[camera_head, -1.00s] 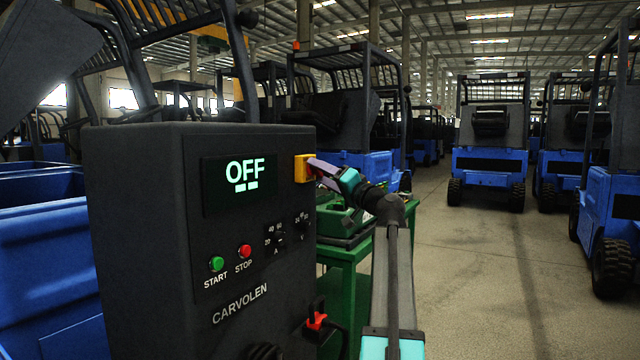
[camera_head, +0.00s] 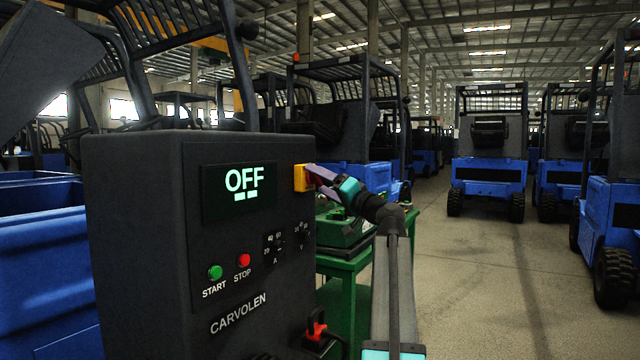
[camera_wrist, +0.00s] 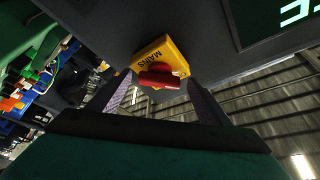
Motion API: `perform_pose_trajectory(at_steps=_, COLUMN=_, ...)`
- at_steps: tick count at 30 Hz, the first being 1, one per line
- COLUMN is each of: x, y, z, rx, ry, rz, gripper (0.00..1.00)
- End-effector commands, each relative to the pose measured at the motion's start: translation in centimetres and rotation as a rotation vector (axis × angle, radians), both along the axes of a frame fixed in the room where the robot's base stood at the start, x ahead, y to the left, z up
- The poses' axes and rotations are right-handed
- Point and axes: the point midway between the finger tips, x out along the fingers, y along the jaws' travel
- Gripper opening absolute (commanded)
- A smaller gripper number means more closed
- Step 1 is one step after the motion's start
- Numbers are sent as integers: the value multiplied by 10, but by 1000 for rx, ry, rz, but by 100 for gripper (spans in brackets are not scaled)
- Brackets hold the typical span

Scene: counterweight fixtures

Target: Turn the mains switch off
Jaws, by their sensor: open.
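The mains switch has a yellow plate (camera_head: 300,178) at the upper right of the dark charger cabinet's front (camera_head: 140,230). In the wrist view its red handle (camera_wrist: 160,79) sits on the yellow plate (camera_wrist: 163,55) marked MAINS. My gripper (camera_head: 322,179) is at the switch in the head view, and its arm hides part of the handle there. In the wrist view my gripper (camera_wrist: 160,92) is open, with one finger on each side of the red handle and a gap on both sides. The cabinet's display (camera_head: 240,188) reads OFF.
Green START (camera_head: 215,272) and red STOP (camera_head: 243,260) buttons sit below the display, with a red-handled connector (camera_head: 317,328) lower down. A green bench (camera_head: 345,265) stands behind my arm. Blue forklifts (camera_head: 488,170) stand beyond.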

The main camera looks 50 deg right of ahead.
Motion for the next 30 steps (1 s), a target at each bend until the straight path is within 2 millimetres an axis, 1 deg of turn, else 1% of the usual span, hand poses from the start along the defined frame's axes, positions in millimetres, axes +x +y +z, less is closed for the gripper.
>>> perform_pose_trajectory(at_steps=8, x=-5, y=1, z=-2, rx=0, ry=2, rz=1, gripper=72)
perform_pose_trajectory(at_steps=14, x=-20, y=2, z=-7, rx=0, ry=2, rz=-1, gripper=72)
perform_pose_trajectory(at_steps=30, x=-93, y=5, z=-27, rx=0, ry=1, rz=-1, gripper=72)
